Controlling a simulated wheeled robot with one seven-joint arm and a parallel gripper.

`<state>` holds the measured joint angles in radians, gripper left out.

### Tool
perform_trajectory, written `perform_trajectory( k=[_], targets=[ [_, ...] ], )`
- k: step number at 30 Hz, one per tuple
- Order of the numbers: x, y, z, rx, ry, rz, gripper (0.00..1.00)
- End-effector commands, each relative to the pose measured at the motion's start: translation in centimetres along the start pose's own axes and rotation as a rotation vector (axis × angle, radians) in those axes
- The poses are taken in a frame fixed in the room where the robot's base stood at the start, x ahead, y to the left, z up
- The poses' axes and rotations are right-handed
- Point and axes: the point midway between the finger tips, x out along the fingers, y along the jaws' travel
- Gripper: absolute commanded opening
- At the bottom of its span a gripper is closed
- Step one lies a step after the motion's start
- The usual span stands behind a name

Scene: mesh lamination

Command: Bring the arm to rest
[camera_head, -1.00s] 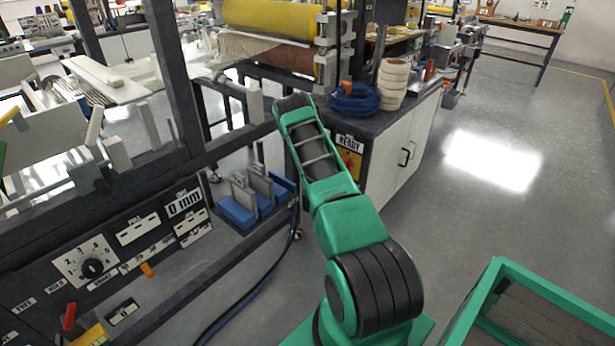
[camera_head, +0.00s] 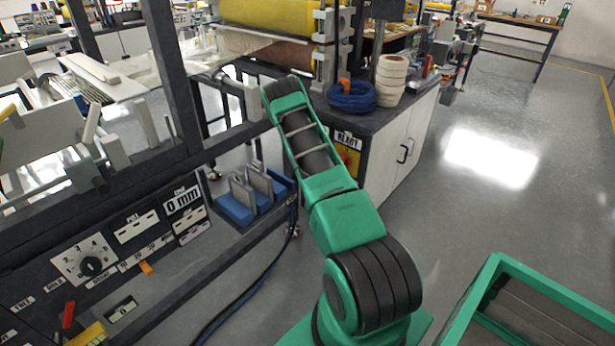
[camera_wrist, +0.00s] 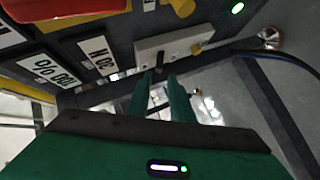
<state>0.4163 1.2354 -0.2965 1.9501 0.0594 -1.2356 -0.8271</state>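My arm (camera_head: 350,210), green and black, reaches up from the bottom of the head view toward the machine frame. My gripper is hidden in that view, beyond the upper end of the arm. In the wrist view my gripper (camera_wrist: 160,78) shows two green fingers with a clear gap between them. They hold nothing that I can see. A pale plate with a dark lever (camera_wrist: 174,42) lies just beyond the fingertips; I cannot tell whether they touch it.
A control panel with a dial (camera_head: 91,265) is at lower left. Blue blocks with grey plates (camera_head: 238,205) sit on a low shelf. A cabinet (camera_head: 402,150) bears a blue coil (camera_head: 352,97) and white rolls (camera_head: 391,78). A green-framed bin (camera_head: 480,295) stands at lower right. The floor at right is clear.

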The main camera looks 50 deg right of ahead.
Motion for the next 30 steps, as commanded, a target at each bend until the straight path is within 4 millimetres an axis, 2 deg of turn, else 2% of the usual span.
perform_trajectory(
  k=[3,7,24,28,30],
  targets=[
    [-1.2,-0.1,0.0,0.000,-0.001,-0.001,0.20],
    [-1.8,-0.1,0.0,0.000,-0.001,-0.002,0.20],
    [-1.8,-0.1,-0.1,0.000,0.000,-0.001,0.20],
    [-1.9,0.9,-0.5,0.016,-0.013,-0.009,0.20],
    [-2.0,2.1,-1.1,0.039,-0.032,-0.021,0.20]
  ],
)
